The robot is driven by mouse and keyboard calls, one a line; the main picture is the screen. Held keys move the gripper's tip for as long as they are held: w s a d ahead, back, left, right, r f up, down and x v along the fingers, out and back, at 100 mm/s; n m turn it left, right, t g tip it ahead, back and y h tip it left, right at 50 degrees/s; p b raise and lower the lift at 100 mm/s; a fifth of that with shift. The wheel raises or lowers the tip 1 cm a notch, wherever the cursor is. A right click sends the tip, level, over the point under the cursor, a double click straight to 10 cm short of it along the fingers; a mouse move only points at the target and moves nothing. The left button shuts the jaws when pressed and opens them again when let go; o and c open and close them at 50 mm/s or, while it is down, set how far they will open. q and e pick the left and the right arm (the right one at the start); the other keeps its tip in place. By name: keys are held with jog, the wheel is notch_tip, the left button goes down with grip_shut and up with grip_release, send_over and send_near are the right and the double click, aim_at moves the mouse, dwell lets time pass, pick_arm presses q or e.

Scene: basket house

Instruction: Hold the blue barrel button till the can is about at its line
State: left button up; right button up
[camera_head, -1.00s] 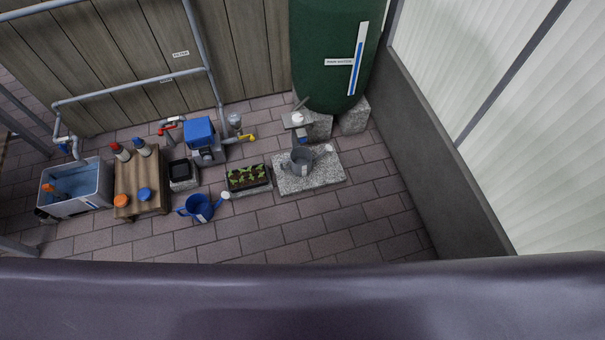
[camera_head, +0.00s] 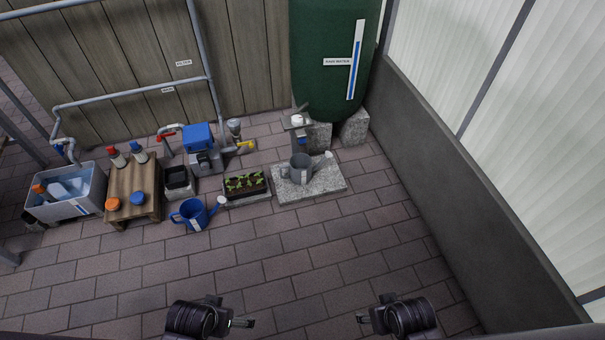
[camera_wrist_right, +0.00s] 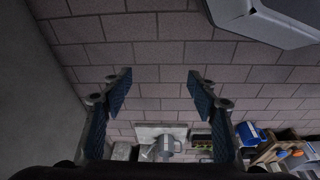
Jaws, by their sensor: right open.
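The green barrel (camera_head: 330,60) stands at the back on grey blocks, with a white and blue gauge strip (camera_head: 355,60) on its front. Below it is a tap (camera_head: 298,120) with a small blue part (camera_head: 302,138), which may be the button. A grey watering can (camera_head: 301,168) stands upright under it on a stone slab (camera_head: 325,182). The can's line is too small to make out. My left gripper (camera_head: 245,322) is low in the head view, its opening unclear. My right gripper (camera_head: 362,318) is open and empty, well short of the can; its spread fingers show in the right wrist view (camera_wrist_right: 158,82).
A blue watering can (camera_head: 193,215), a seedling tray (camera_head: 246,184), a wooden stand (camera_head: 133,188) with bottles and a grey tub (camera_head: 68,208) stand to the left. A blue-topped pump (camera_head: 198,138) is behind. A low wall (camera_head: 430,165) bounds the right. The front paving is clear.

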jog(key=shift+c, duration=0.2)
grip_shut()
dwell(0.3)
dwell(0.3)
jog(key=shift+w, duration=0.1)
dwell(0.8)
